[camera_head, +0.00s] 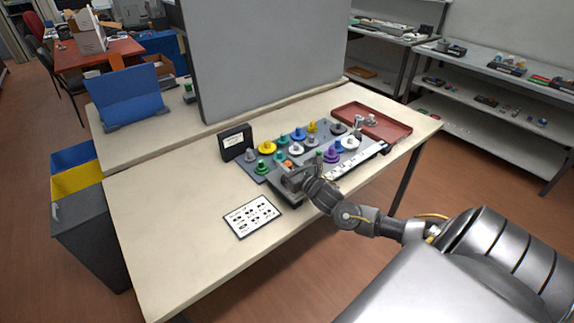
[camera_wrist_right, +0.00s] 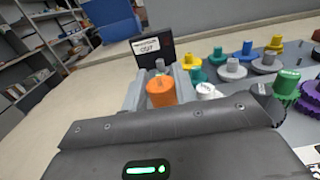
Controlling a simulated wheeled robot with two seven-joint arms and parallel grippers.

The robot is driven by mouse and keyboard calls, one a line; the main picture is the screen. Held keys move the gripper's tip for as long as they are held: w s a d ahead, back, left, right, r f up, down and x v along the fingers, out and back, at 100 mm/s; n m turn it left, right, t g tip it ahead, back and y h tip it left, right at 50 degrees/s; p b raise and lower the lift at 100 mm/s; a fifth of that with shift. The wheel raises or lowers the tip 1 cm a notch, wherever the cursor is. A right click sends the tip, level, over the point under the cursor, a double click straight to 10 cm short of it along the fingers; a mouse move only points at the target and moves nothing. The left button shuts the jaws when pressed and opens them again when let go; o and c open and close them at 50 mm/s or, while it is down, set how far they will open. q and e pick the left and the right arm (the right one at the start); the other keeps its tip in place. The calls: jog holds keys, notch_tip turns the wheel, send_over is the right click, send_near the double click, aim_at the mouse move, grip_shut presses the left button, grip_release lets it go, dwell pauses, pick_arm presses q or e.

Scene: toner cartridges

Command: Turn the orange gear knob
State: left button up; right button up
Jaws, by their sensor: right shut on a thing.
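The orange gear knob (camera_wrist_right: 160,91) stands between the fingers of my right gripper (camera_wrist_right: 160,84) in the right wrist view. The fingers are shut on it. In the head view a small orange part of the knob (camera_head: 289,164) shows just beyond my right gripper (camera_head: 287,171), which covers most of it. The knob belongs to a grey board (camera_head: 330,135) carrying several coloured gears. My left gripper is not in either view.
Yellow, blue, green, white and purple gears (camera_head: 331,155) stand close around the gripper. A black box with a label (camera_head: 235,142) stands behind the board. A printed card (camera_head: 251,216) lies in front. A red tray (camera_head: 385,124) is at the right. The left table area is clear.

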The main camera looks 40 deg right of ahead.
jog(key=shift+d+f+n+y+b, duration=0.1)
jog(key=shift+f+n+y+b, duration=0.05)
jog(key=shift+n+y+b, duration=0.85)
jog(key=n+y+b, duration=0.1)
jog(key=y+b, duration=0.1)
jog(key=n+g+y+b, duration=0.1)
jog(key=y+b, duration=0.1)
jog(key=y, duration=0.1)
jog(key=shift+f+n+b, duration=0.1)
jog(key=shift+n+b, duration=0.2)
jog(key=shift+b, duration=0.1)
jog(key=shift+n+g+y+b, duration=0.3)
jog(key=shift+n+y+b, duration=0.1)
jog(key=shift+y+b, duration=0.5)
jog(key=shift+b, duration=0.1)
jog(key=shift+r+n+g, duration=0.25)
jog(key=shift+n+g, duration=0.05)
jog(key=o, duration=0.9)
jog(key=shift+o, duration=0.3)
